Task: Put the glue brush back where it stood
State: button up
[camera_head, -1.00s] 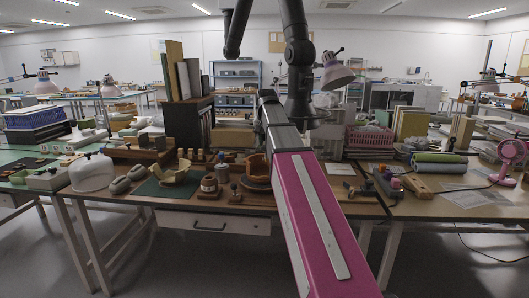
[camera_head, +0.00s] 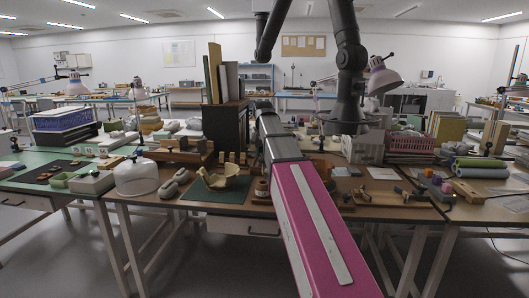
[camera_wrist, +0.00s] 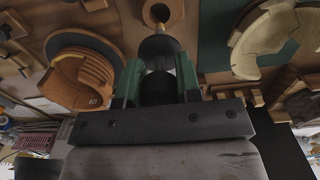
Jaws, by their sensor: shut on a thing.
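In the wrist view, my gripper (camera_wrist: 160,82) has its two green-lined fingers shut on the glue brush (camera_wrist: 159,46), a dark rounded handle with a brass-coloured part beyond it. The brush points away from the palm, towards a small round brown pot or stand (camera_wrist: 174,8) at the top edge. I cannot tell whether the brush touches it. The brush's far end is not clear. In the head view, my magenta body part hides the gripper and brush. A small pot (camera_head: 262,187) shows just left of it.
A cream broken bowl (camera_head: 222,182) lies on a green mat (camera_head: 200,194); in the wrist view it is at right. A terracotta sherd vessel (camera_wrist: 84,77) sits on a round stand at left.

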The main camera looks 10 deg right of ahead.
aim_at(263, 172)
jog(key=shift+f, duration=4.45)
jog(key=shift+f, duration=0.3)
jog(key=o, duration=0.8)
notch_tip(263, 172, up, 11)
jog(key=shift+f, duration=0.2)
jog(key=shift+r, duration=0.1)
jog(key=shift+s, duration=0.1)
